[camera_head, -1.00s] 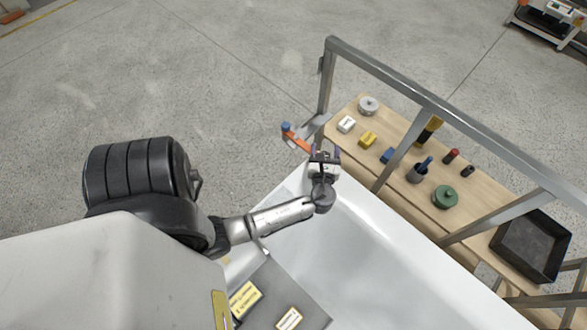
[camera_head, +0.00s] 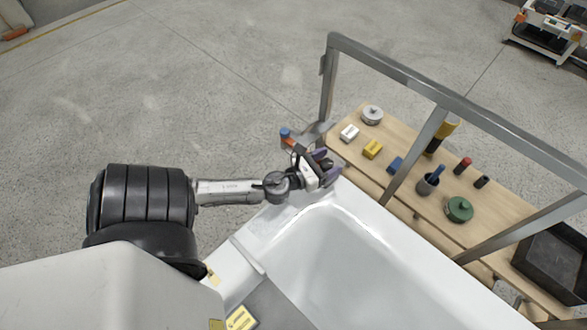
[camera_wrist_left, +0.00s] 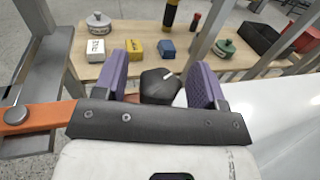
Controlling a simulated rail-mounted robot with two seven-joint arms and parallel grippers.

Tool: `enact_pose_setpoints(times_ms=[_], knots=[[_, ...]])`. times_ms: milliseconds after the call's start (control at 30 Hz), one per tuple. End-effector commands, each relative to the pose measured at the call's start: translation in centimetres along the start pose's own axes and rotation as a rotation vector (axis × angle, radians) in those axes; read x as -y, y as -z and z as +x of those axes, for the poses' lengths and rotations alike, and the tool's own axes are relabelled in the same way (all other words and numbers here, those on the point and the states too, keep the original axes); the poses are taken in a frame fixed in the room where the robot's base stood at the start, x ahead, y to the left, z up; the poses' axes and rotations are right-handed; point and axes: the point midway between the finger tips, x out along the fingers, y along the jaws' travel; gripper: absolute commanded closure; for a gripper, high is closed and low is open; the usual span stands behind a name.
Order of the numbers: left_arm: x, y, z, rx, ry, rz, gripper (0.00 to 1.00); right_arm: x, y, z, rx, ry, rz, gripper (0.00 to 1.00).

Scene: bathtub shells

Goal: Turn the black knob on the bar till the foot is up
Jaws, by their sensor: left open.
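The black knob (camera_wrist_left: 160,87) with a white mark line shows in the left wrist view, between the two purple fingers of my left gripper (camera_wrist_left: 161,78). The gripper is open, with a finger on each side of the knob and a small gap on both sides. In the head view my left gripper (camera_head: 327,170) is at the tub's far left corner and hides the knob. An orange bar (camera_wrist_left: 32,115) shows at the left of the wrist view; its blue end (camera_head: 285,133) shows in the head view. I cannot make out the foot. My right gripper is out of view.
The white bathtub shell (camera_head: 405,250) lies below and right of the gripper. A grey metal frame (camera_head: 385,72) rises behind it. A wooden shelf (camera_head: 385,125) holds several small blocks, pots and a black tray (camera_head: 553,262). Bare floor lies at the left.

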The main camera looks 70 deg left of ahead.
Motion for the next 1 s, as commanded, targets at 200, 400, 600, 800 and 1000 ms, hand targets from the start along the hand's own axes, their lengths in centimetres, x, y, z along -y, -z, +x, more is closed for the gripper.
enact_pose_setpoints(times_ms=[200,400,600,800,1000], knots=[[0.0,0.1,-3.9,-0.004,-0.003,-0.003,0.36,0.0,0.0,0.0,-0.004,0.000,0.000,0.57],[0.0,0.2,-7.7,-0.003,-0.006,-0.001,0.36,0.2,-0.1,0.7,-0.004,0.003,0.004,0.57],[0.0,0.3,-11.5,-0.002,-0.007,-0.001,0.36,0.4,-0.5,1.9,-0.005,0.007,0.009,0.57],[-0.1,-3.9,-11.8,0.011,-0.077,-0.190,0.36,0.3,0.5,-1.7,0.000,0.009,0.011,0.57],[-0.3,-6.7,-11.7,0.016,-0.169,-0.419,0.36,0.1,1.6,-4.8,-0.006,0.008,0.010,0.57]])
